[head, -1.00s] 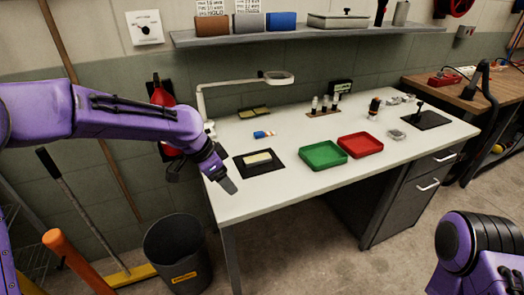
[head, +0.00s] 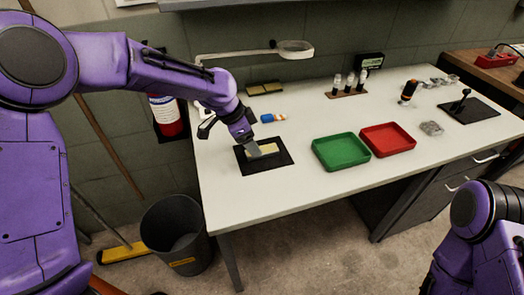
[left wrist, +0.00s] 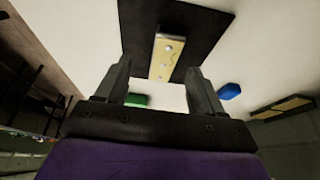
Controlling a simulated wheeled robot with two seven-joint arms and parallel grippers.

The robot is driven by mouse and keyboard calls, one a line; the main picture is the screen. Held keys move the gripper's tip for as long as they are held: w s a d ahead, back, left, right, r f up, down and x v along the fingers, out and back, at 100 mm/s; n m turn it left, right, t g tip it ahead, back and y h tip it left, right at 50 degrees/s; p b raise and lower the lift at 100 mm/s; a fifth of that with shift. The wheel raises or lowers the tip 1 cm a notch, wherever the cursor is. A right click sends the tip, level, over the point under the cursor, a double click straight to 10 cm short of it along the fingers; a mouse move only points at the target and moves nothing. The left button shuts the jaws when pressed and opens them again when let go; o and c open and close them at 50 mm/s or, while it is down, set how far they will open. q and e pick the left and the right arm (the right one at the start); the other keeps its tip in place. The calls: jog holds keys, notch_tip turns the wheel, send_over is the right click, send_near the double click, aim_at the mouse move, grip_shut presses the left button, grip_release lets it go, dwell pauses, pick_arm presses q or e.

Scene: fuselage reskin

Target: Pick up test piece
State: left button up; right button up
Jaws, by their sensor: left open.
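The test piece is a pale yellow bar (head: 268,149) lying on a black mat (head: 278,163) near the left end of the white table. My left gripper (head: 252,147) is over the mat and hides part of the bar in the head view. In the wrist view its two fingers (left wrist: 158,78) are apart, with the bar ahead between their lines and nothing held. I cannot tell the exact height above the bar. My right gripper is out of view; only my right arm shows.
A green tray (head: 341,152) and a red tray (head: 388,140) stand right of the mat. A blue object (head: 268,118) lies behind it. A lamp (head: 294,49) arches over the table's back. A bin (head: 178,232) stands on the floor at left.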

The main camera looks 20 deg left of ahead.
pick_arm(q)
jog(key=f, duration=0.1)
jog(key=w+f, duration=0.1)
jog(key=f, duration=0.1)
jog(key=shift+w+d+f, duration=0.2)
jog(key=shift+w+d, duration=0.15)
jog(key=shift+d, duration=0.05)
jog(key=shift+d+f, duration=0.15)
jog(key=shift+f, duration=0.15)
jog(key=shift+s, duration=0.1)
jog(key=c, duration=1.2)
